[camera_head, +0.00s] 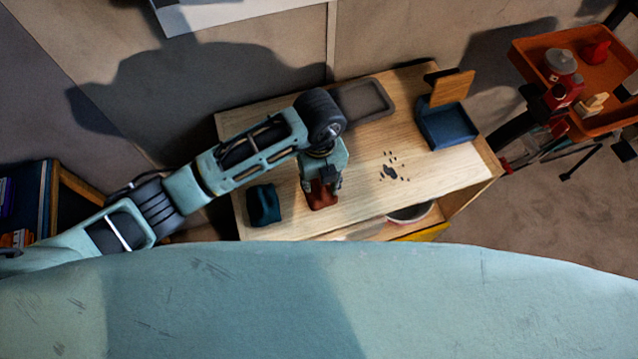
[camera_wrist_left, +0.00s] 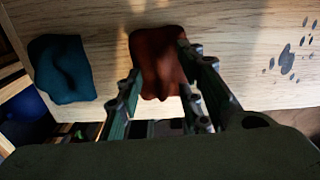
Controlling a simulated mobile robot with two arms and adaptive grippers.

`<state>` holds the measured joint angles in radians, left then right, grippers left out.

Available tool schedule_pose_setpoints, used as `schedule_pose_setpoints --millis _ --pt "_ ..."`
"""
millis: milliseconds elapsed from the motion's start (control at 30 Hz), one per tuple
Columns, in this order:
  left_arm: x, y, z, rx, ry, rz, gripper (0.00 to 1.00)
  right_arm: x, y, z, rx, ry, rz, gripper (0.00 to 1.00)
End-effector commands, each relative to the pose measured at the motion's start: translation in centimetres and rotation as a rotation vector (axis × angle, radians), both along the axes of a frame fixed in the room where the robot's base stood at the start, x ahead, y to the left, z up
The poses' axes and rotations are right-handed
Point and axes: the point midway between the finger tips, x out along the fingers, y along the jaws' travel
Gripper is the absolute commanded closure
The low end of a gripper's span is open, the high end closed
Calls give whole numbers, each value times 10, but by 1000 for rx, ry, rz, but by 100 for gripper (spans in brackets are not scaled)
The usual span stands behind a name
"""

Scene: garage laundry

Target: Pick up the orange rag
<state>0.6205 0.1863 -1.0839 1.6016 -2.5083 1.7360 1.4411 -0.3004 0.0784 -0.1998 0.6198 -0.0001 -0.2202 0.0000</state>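The orange rag (camera_head: 322,201) looks dark red-orange and lies bunched on the wooden table, near its front edge. My left gripper (camera_head: 321,183) is right over it, pointing down and hiding part of it. In the left wrist view the rag (camera_wrist_left: 157,62) shows between and just beyond the spread fingers of my left gripper (camera_wrist_left: 160,72). The right finger overlaps the rag's right edge; I cannot tell whether it touches. My right gripper is in neither view.
A dark teal cloth (camera_head: 263,205) lies left of the rag on the table (camera_head: 440,175). A dark tray (camera_head: 364,101) and a blue holder (camera_head: 446,126) stand toward the back. Dark spots (camera_head: 391,171) mark the tabletop. An orange cart (camera_head: 577,60) stands at right.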

Motion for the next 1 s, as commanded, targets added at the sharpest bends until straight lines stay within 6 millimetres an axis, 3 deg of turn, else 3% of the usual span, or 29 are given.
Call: schedule_pose_setpoints --millis 133,500,1000 --pt "0 0 0 -1 0 0 67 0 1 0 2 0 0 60" --pt "0 0 0 -1 1 0 100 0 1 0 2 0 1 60" --pt "1 -1 4 -2 -1 1 100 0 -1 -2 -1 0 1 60"
